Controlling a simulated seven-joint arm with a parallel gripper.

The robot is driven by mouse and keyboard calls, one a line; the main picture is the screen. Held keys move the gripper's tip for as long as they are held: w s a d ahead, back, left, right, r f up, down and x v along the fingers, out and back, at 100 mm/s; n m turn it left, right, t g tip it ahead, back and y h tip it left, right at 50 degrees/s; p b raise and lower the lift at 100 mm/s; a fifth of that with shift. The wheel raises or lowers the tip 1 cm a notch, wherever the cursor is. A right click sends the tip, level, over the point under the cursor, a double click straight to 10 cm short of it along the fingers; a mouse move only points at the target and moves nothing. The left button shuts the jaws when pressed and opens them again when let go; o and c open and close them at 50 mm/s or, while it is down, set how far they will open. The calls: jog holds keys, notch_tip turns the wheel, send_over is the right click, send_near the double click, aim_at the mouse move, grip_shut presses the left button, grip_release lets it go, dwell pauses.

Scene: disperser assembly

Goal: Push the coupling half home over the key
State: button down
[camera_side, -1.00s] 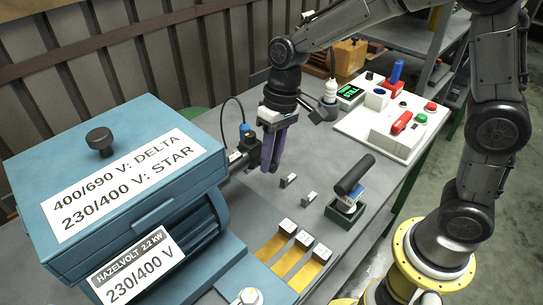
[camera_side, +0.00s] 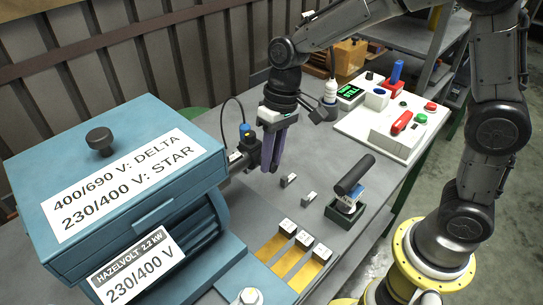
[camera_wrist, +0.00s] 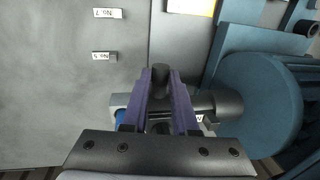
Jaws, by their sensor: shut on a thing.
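My gripper (camera_side: 272,168) points down beside the shaft end of the blue motor (camera_side: 205,220). Its two purple fingers are closed on a dark cylindrical piece, which appears to be the coupling half (camera_wrist: 160,75) in the wrist view. In that view my gripper (camera_wrist: 160,80) has a finger on each side of it. A dark round shaft or hub (camera_wrist: 225,104) runs from the motor toward the fingers. The fingers and wrist hide where the pieces meet, so I cannot tell how far they overlap. The key cannot be made out there.
A dark unit with a blue cap and cable (camera_side: 246,131) stands close to the fingers. Small numbered blocks (camera_side: 289,181) lie on the grey table. A black-handled tool (camera_side: 352,175) stands in a green holder. A white control panel (camera_side: 385,125) is behind. Yellow strips (camera_side: 275,248) lie in front.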

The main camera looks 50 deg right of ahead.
dwell(0.3)
jog(key=a, duration=0.4)
jog(key=shift+a, duration=0.1)
jog(key=c, duration=0.7)
grip_release()
jog(key=d+r, duration=0.1)
jog(key=r, duration=0.3)
jog(key=d+r, duration=0.1)
jog(key=r, duration=0.8)
jog(key=shift+d+r, duration=0.3)
jog(key=shift+d, duration=0.1)
